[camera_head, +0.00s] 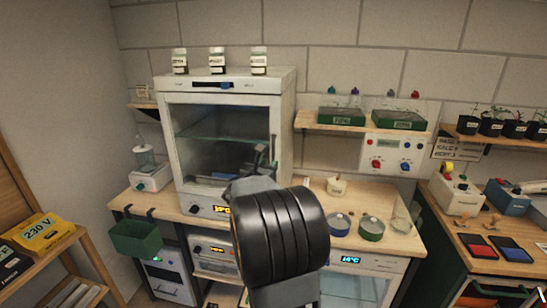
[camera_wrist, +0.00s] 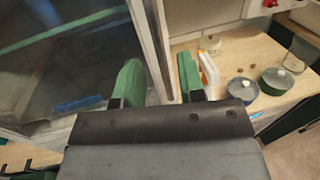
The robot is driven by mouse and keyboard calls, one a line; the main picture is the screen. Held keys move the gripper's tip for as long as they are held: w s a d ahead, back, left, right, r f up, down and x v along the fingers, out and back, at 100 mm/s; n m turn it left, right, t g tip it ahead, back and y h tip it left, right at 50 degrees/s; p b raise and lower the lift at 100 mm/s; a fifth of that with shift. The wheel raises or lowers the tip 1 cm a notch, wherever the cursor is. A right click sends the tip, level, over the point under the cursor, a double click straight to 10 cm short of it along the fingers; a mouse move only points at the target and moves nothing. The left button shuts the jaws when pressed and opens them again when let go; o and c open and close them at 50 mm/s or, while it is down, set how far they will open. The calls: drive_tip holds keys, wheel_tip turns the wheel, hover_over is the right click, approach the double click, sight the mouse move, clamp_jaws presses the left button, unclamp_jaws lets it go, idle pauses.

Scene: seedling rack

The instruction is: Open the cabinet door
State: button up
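The cabinet (camera_head: 285,92) is a white box on the bench with a glass-fronted door (camera_head: 215,140) that looks closed. A dark upright handle (camera_head: 272,150) shows at the door's right edge, partly hidden by my gripper. My gripper (camera_head: 262,165) is at this edge, with my arm covering the cabinet's lower right. In the wrist view, the two green fingers of my gripper (camera_wrist: 158,82) stand apart, one each side of the pale upright bar (camera_wrist: 155,45) along the door's edge. A gap shows beside the right finger; contact on the left cannot be told.
Three labelled jars (camera_head: 217,60) stand on the cabinet. Right of it are a wooden shelf (camera_head: 310,122) with green trays and a control box (camera_head: 393,155). Round tins (camera_head: 371,228) and a glass beaker (camera_wrist: 302,50) stand on the bench. A green bin (camera_head: 135,238) hangs at left.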

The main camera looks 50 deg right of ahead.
sight(273, 159)
drive_tip(key=shift+p+x, duration=0.5)
drive_tip(key=shift+x, duration=1.9)
drive_tip(key=shift+c, duration=0.5)
clamp_jaws()
